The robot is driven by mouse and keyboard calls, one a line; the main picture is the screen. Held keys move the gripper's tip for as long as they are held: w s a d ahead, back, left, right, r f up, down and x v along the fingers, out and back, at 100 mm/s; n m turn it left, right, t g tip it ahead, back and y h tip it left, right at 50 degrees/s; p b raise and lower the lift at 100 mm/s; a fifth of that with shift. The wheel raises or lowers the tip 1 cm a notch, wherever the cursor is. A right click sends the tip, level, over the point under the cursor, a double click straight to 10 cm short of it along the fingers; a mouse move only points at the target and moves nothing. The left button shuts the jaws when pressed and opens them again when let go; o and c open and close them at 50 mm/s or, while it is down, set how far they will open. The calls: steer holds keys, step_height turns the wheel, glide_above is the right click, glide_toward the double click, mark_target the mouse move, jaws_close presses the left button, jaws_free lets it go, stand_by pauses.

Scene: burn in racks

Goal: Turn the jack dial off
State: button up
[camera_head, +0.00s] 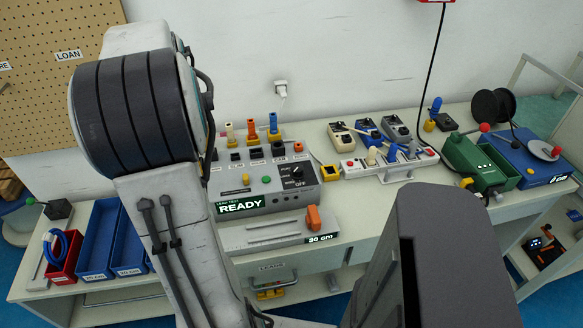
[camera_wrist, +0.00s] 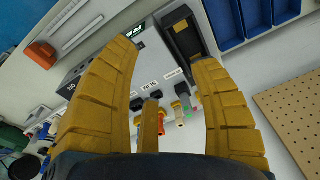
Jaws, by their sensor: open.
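The jack dial (camera_head: 296,172) is a black knob on the front of the grey tester (camera_head: 262,203), with "OFF" printed below it. The small picture does not show its pointer setting clearly. The tester's green screen (camera_head: 241,205) reads "READY". In the wrist view the tester (camera_wrist: 84,75) lies at the upper left, partly behind a finger, and I cannot make out the dial there. My gripper (camera_wrist: 165,52) is open, with two yellow fingers spread wide and nothing visible held between them. In the head view my arm covers the tester's left side, and the gripper does not show.
Several coloured plugs (camera_head: 273,123) stand behind the tester. A slide gauge with an orange handle (camera_head: 314,217) sits in front. To the right are a switch strip (camera_head: 390,162) and a green box (camera_head: 478,160). Blue bins (camera_head: 99,238) and a red bin (camera_head: 63,262) stand left.

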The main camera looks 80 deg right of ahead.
steer(key=s+d+f+m, duration=0.3)
steer(key=s+d+m, duration=0.2)
steer(key=s+d, duration=0.55)
steer(key=m+y, duration=0.1)
steer(key=m, duration=0.3)
glide_above(298, 167)
step_height(298, 167, down, 3)
steer(key=shift+w+a+f+g+b, duration=0.1)
steer(key=shift+f+g+b, duration=0.05)
steer(key=shift+g+b, duration=0.2)
steer(key=shift+f, duration=0.35)
steer(key=shift+f+b, duration=0.3)
steer(key=shift+f, duration=2.9)
steer(key=shift+o, duration=0.3)
jaws_close()
